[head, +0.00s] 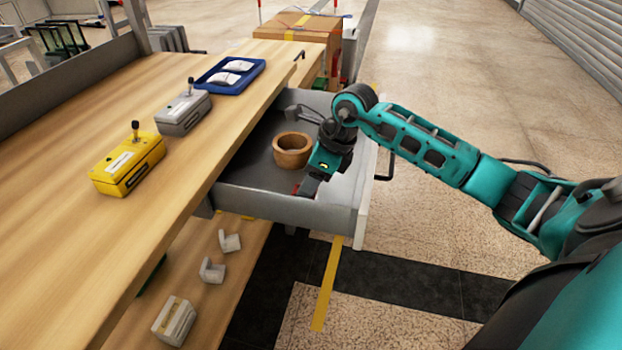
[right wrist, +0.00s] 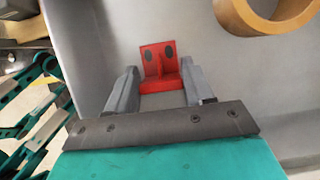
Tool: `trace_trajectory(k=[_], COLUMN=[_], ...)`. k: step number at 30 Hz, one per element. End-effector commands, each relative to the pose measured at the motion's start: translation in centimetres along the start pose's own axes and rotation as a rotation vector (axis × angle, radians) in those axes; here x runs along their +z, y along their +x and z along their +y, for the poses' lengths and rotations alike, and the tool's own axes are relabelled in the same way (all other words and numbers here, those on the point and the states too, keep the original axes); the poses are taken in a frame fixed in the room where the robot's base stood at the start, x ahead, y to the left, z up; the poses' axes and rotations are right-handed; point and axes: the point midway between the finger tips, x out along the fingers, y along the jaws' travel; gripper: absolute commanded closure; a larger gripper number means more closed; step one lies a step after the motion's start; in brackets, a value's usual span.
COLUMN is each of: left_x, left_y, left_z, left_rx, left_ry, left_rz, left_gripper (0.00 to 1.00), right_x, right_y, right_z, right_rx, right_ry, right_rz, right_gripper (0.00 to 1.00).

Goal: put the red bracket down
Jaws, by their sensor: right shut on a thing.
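The red bracket (right wrist: 160,66) is between the fingers of my right gripper (right wrist: 158,88) in the right wrist view, over the grey floor of an open drawer. In the head view my right gripper (head: 306,186) reaches down inside the drawer (head: 250,172), near its front corner. Only a small red bit of the bracket shows there, at the gripper's tip. My right gripper is shut on the bracket. I cannot tell whether the bracket touches the drawer floor. My left gripper is not in view.
A round wooden ring or bowl (head: 292,150) lies in the drawer beside my right gripper. On the wooden bench (head: 90,230) stand a yellow box (head: 128,166), a grey box (head: 184,112) and a blue tray (head: 230,76). Several grey brackets (head: 212,270) lie on the lower shelf.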

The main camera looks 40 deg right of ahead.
Motion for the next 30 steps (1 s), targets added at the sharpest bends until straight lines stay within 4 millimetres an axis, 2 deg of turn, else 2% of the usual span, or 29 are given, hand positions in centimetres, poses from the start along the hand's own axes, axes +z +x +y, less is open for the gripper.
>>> trace_trajectory(k=[3, 4, 11, 18, 22, 26, 30], left_x=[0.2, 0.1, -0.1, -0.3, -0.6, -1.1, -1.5], left_y=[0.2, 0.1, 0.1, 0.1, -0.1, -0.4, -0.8], left_z=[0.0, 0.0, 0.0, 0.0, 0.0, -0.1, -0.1], left_rx=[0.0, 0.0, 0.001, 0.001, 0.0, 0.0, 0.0], left_ry=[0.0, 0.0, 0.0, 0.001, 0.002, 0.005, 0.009], left_rz=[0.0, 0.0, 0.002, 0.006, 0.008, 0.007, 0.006], left_gripper=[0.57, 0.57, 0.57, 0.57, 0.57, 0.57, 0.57], right_x=[-0.1, -0.1, -0.1, 0.0, 0.1, 0.1, 0.1], right_y=[0.3, 0.2, 0.2, 0.1, -0.8, -3.1, -6.3], right_z=[0.0, 0.0, 0.0, 0.0, -0.1, -0.1, -0.1], right_rx=[-0.001, 0.0, 0.001, 0.001, -0.001, -0.003, -0.004], right_ry=[0.0, 0.0, 0.0, 0.0, 0.0, 0.0, -0.001], right_rz=[-0.001, 0.0, 0.0, 0.0, 0.0, 0.0, 0.0], right_gripper=[0.88, 0.45, 0.23, 0.23, 0.23, 0.23, 0.23])
